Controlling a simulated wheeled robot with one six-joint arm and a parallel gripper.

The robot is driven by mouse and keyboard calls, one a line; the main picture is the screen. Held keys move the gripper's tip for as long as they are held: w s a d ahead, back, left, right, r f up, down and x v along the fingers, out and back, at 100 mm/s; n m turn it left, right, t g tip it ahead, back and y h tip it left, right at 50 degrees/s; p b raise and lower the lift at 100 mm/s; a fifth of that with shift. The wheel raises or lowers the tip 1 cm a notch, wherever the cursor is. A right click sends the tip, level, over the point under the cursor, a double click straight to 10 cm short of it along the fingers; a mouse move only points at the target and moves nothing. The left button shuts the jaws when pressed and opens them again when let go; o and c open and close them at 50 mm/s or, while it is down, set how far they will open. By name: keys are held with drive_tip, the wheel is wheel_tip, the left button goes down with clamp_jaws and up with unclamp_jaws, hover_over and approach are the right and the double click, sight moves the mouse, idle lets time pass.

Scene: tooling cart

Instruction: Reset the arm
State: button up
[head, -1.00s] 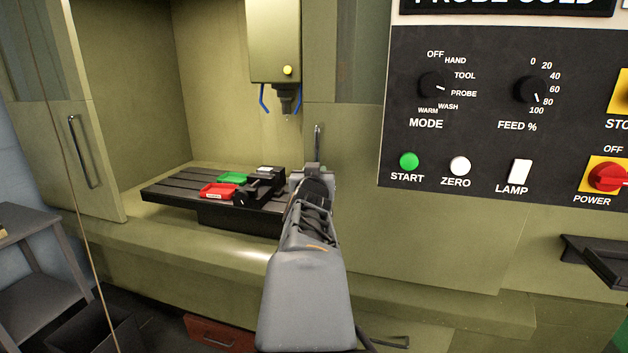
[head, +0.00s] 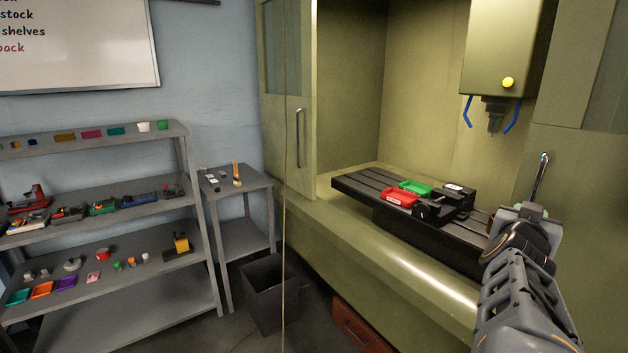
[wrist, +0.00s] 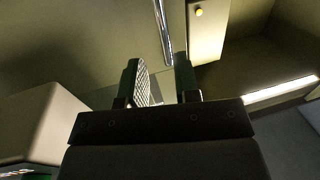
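My arm rises from the lower right of the head view, in front of the green machine (head: 400,270). My gripper (head: 532,208) is at its upper end, small and partly hidden by my wrist. In the wrist view my gripper (wrist: 160,75) shows two dark fingers with a gap between them. It is open, and I see nothing held in the gap. A shiny door handle (wrist: 163,32) shows beyond the fingertips; I cannot tell how far away it is.
A slotted machine bed (head: 357,187) carries a red tray (head: 400,198), a green tray (head: 414,187) and a dark vise (head: 452,198). The spindle (head: 494,112) hangs above. Shelves (head: 90,190), a small table (head: 240,184) and a dark bin (head: 270,290) stand at left.

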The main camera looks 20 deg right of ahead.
drive_tip(key=w+a+f+n+g+y+p, duration=0.1)
drive_tip(key=w+a+f+n+y, duration=0.1)
drive_tip(key=a+f+y, duration=0.5)
drive_tip(key=w+a+f+n+g+y+p, duration=0.15)
drive_tip(key=a+f+y, duration=0.25)
drive_tip(key=a+f, duration=0.4)
drive_tip(key=s+a+f+n+g+y+p, duration=0.1)
drive_tip(key=a+n, duration=0.3)
drive_tip(key=a, duration=0.7)
drive_tip(key=s+a+f+n+g+y+p, duration=0.2)
drive_tip(key=a+n+y, duration=0.1)
drive_tip(key=a, duration=0.7)
drive_tip(key=shift+s+a+n+y, duration=0.2)
drive_tip(key=shift+a+n+y, duration=0.15)
drive_tip(key=shift+n, duration=0.5)
drive_tip(key=shift+d, duration=0.1)
